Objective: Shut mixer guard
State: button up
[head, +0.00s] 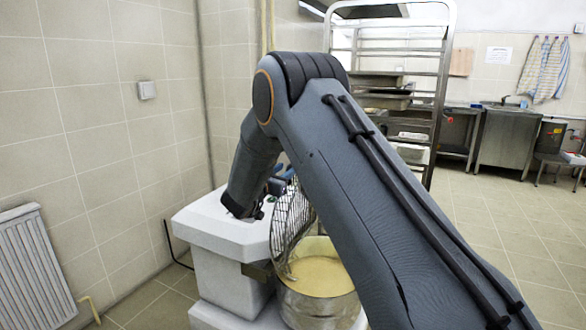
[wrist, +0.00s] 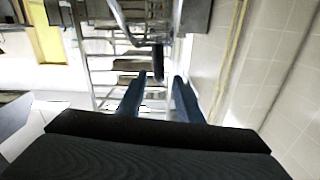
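The mixer (head: 218,228) is a white machine with a flat top, standing by the left wall in the head view. Its metal bowl (head: 318,300) holds a pale yellow mass. The wire mesh guard (head: 290,222) stands steeply upright at the bowl's left edge, so the bowl's top is open. My arm hides part of the guard and bowl. My gripper (wrist: 160,77) shows two blue fingers spread apart in the wrist view. A dark bar (wrist: 158,62) shows between the fingertips with gaps at both sides; I cannot tell whether it belongs to the guard.
A tall metal rack (head: 436,100) with trays stands behind the mixer. A tiled wall (head: 90,130) with a radiator (head: 38,270) bounds the left side. A steel counter (head: 508,138) is at the back right. Open floor (head: 500,215) lies to the right.

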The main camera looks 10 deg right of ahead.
jog(key=x, duration=0.7)
jog(key=shift+d, duration=0.1)
grip_shut()
